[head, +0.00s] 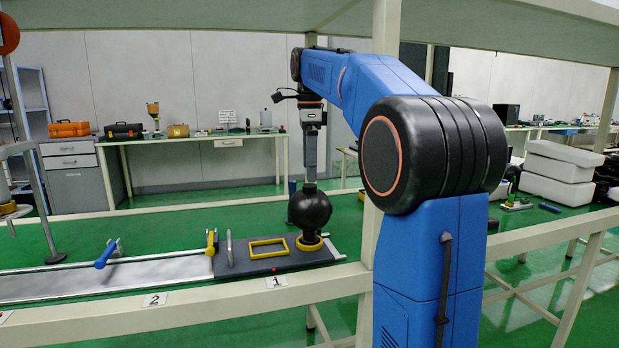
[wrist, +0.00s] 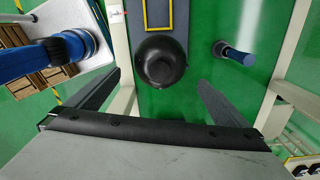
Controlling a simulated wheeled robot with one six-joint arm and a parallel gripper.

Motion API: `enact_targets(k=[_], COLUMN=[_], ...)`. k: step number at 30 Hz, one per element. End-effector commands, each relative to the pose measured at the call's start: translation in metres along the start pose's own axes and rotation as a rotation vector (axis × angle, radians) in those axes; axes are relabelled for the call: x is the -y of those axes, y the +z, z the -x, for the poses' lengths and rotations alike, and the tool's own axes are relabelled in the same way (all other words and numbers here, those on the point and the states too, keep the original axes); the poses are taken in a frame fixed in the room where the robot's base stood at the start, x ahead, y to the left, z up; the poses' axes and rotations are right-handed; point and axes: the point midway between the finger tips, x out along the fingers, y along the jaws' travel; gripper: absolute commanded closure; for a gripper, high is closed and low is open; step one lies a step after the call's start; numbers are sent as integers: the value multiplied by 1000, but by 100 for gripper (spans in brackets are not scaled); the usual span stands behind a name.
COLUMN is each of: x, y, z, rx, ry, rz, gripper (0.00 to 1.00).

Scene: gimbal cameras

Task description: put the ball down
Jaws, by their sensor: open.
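The black ball (head: 309,210) sits upright over a yellow ring (head: 325,246) on a dark plate (head: 290,263). In the wrist view the ball (wrist: 160,60) shows from above as a dark round shape with a hollow-looking middle. My gripper (head: 310,180) points down just above the ball. In the wrist view my gripper (wrist: 160,78) is open, with one finger on each side and green floor visible between each finger and the ball. No finger touches the ball there. The ball's underside is hidden in the wrist view.
A yellow rectangular frame (head: 268,248) and a grey upright handle (head: 229,249) are on the plate left of the ball. Blue (head: 106,254) and yellow (head: 211,243) clamp handles stand farther left along the rail. A shelf (head: 230,14) hangs overhead, with a post (head: 385,28) near my arm.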

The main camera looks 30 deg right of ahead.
Motion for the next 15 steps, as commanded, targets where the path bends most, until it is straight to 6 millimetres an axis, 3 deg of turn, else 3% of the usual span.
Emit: enact_targets(k=[10, 15], x=[-2, -28], y=[0, 7], z=[6, -3], rx=[0, 4], ry=[-2, -30], rz=[10, 144], gripper=[0, 0])
